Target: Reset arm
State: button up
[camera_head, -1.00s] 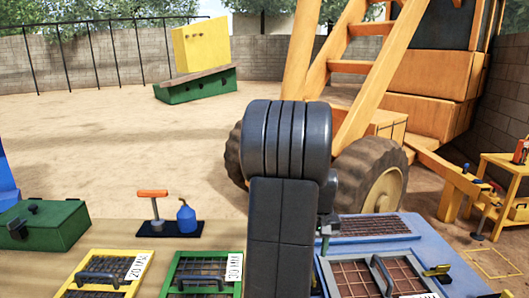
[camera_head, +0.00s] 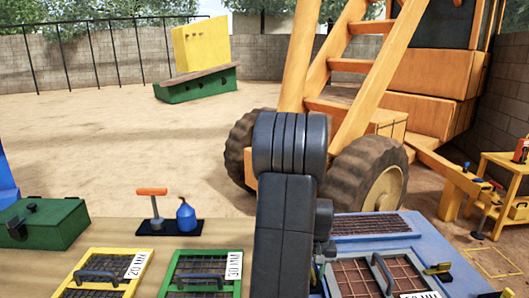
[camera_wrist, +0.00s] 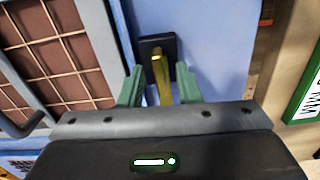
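My arm stands in the middle of the head view and hides my gripper there. In the wrist view my gripper (camera_wrist: 158,88) shows two green fingers standing apart. A yellow lever (camera_wrist: 161,80) on a dark mounting block (camera_wrist: 157,46) sits between the fingers, with a gap visible on each side. The block is fixed to a blue surface (camera_wrist: 205,30). In the head view the blue crusher housing (camera_head: 445,250) holds a mesh screen (camera_head: 355,280), and a second yellow latch (camera_head: 437,268) sits at its right side.
A yellow 20 MM screen (camera_head: 142,284) and a green 30 MM screen (camera_head: 238,284) lie on the bench. A green toolbox (camera_head: 45,222), a pump handle (camera_head: 153,205) and a blue can (camera_head: 186,217) stand behind them.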

jog(key=m, duration=0.5)
jog(key=shift+r, duration=0.1)
jog(key=shift+m+b, duration=0.35)
jog(key=shift+m, duration=1.85)
